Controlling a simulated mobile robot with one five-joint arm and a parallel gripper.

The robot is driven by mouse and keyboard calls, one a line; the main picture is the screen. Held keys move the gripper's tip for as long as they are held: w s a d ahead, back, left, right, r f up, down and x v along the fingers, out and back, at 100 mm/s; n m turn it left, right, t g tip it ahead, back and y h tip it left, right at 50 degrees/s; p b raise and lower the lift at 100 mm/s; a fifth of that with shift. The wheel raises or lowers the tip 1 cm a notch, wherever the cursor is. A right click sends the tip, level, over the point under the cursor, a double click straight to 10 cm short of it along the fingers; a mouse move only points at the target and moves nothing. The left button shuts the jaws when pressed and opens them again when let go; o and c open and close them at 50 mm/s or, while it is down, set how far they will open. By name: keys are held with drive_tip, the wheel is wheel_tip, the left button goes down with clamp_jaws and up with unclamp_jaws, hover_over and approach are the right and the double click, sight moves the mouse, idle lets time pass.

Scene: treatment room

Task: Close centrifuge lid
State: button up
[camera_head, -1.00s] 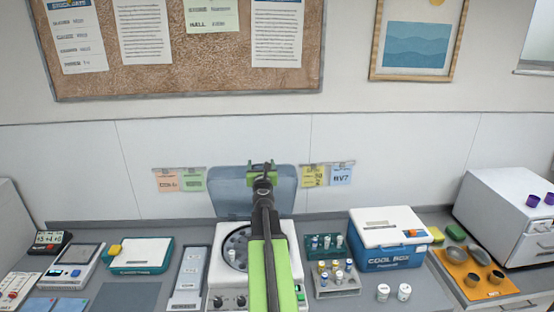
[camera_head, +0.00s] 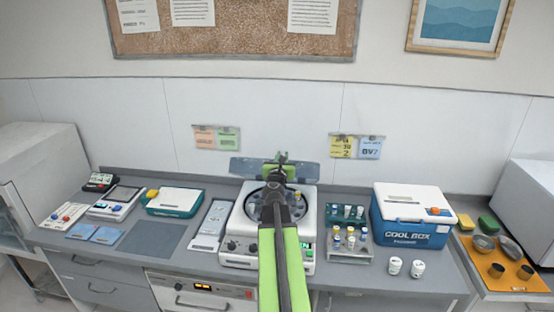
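The centrifuge (camera_head: 238,222) is a white machine with dark knobs on its front, standing mid-counter. Its bluish see-through lid (camera_head: 247,168) stands at the back of the machine, still off the bowl, and looks short from top to bottom in this view. The dark round rotor bowl (camera_head: 256,203) shows uncovered, partly behind my arm. My gripper (camera_head: 282,158) is at the lid's upper edge, overlapping it in the picture. I cannot tell whether it touches the lid, or whether its fingers are open or shut.
A tube rack (camera_head: 343,245) with several vials and a blue cool box (camera_head: 408,217) stand right of the centrifuge. Two white jars (camera_head: 394,266) sit in front of the box. A grey tray (camera_head: 210,227) lies close on the left. A dark mat (camera_head: 152,238) is bare.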

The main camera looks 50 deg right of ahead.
drive_tip(key=shift+o, duration=1.1)
drive_tip(key=shift+s+d, duration=0.15)
drive_tip(key=shift+o, duration=1.2)
drive_tip(key=shift+s+r, duration=0.2)
drive_tip(key=shift+s, duration=0.1)
drive_tip(key=shift+o, duration=1.2)
drive_tip(key=shift+a+r, duration=0.1)
drive_tip(key=shift+a, duration=0.2)
drive_tip(key=o, duration=0.5)
drive_tip(key=shift+w+d+f, duration=0.15)
drive_tip(key=shift+w+f, duration=0.05)
drive_tip(key=shift+c, duration=0.2)
drive_tip(key=shift+o, duration=0.5)
drive_tip(key=shift+s+r, duration=0.1)
drive_tip(key=shift+s, duration=0.05)
